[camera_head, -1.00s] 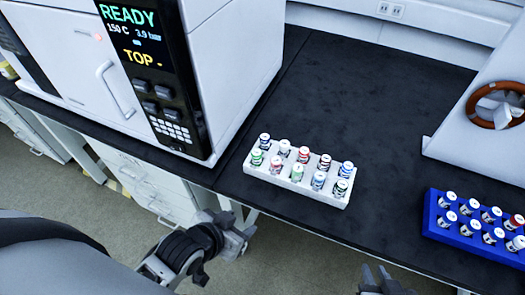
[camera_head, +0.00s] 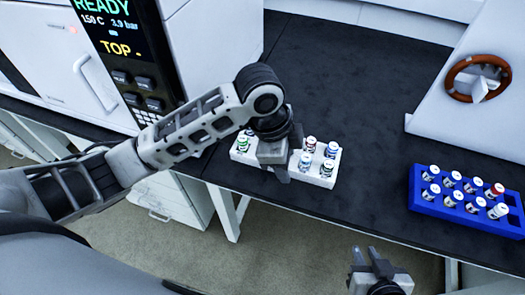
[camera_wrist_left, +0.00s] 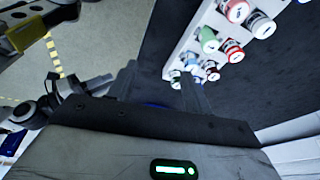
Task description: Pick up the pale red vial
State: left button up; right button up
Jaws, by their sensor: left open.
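The white rack (camera_head: 315,181) holds two rows of capped vials. A pale red vial (camera_wrist_left: 236,10) shows at the top edge of the left wrist view, in the row with a green vial (camera_wrist_left: 208,40). In the head view my left arm hides that part of the rack. My left gripper (camera_head: 277,172) is open over the rack's left-middle part, pointing down; whether it touches a vial I cannot tell. My right gripper (camera_head: 366,256) is empty, its fingers apart, low in front of the table edge.
Red (camera_head: 311,143) and blue (camera_head: 332,149) vials stand close by in the rack. A blue rack (camera_head: 425,207) with several vials is at the right. A white instrument (camera_head: 95,75) stands at the left. The dark bench between is clear.

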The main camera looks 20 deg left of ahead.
pick_arm(q)
jog(key=w+a+r+m+g+y, duration=0.1)
jog(key=w+a+r+m+y, duration=0.2)
jog(key=w+a+r, duration=0.45)
jog(key=f, duration=1.1)
jog(key=shift+w+d+f, duration=0.1)
jog(key=shift+w, duration=0.1)
jog(key=f+b, duration=0.1)
jog(key=b, duration=0.1)
jog(key=f+b, duration=0.4)
jog(key=shift+w+f+b, duration=0.25)
jog(key=shift+b, duration=0.1)
pick_arm(e)
jog(key=f, duration=0.2)
jog(key=a+f, duration=0.1)
jog(key=shift+w+a+y, duration=0.1)
jog(key=shift+w+y, duration=0.15)
jog(key=shift+y, duration=0.05)
jog(key=shift+r, duration=0.2)
pick_arm(q)
jog(key=c, duration=1.1)
pick_arm(e)
jog(key=shift+f, duration=0.1)
